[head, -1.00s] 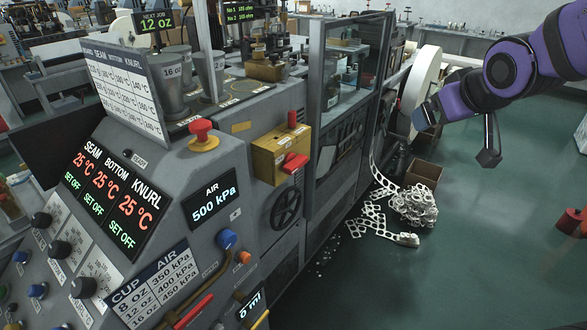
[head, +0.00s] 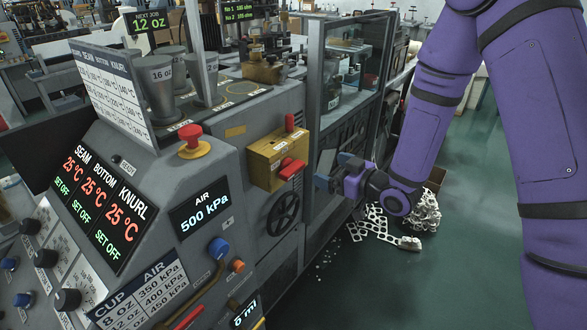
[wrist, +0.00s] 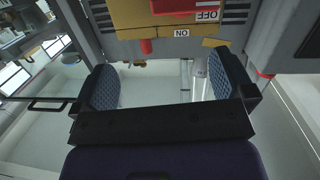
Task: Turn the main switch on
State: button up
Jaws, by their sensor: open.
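The main switch is a yellow box (head: 265,160) on the grey machine's side, with a red lever handle (head: 291,169) at its front and a red knob (head: 290,122) on top. In the wrist view the box (wrist: 125,18) is at the top edge, partly cut off. A red part (wrist: 180,5) there lies beside the OFF label (wrist: 207,14); the ON label (wrist: 181,33) is nearby. My gripper (head: 324,172) is just right of the box, pointing at it, apart from the handle. In the wrist view its fingers (wrist: 165,82) are wide apart with nothing between them.
A red emergency button (head: 191,140) stands on the console left of the switch. A black handwheel (head: 283,214) is below the box. The glass-sided guard (head: 345,75) rises behind my gripper. Perforated scrap (head: 375,225) lies on the floor; the green floor to the right is clear.

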aim_at(297, 170)
jog(key=w+a+f, duration=0.1)
jog(key=a, duration=0.2)
jog(key=w+a+f+y, duration=0.1)
jog(key=w+a, duration=0.1)
jog(key=a, duration=0.1)
jog(key=w+a+y, duration=0.1)
jog(key=a, duration=0.3)
jog(key=shift+w+f, duration=0.35)
jog(key=shift+f, duration=0.05)
jog(key=c, duration=0.6)
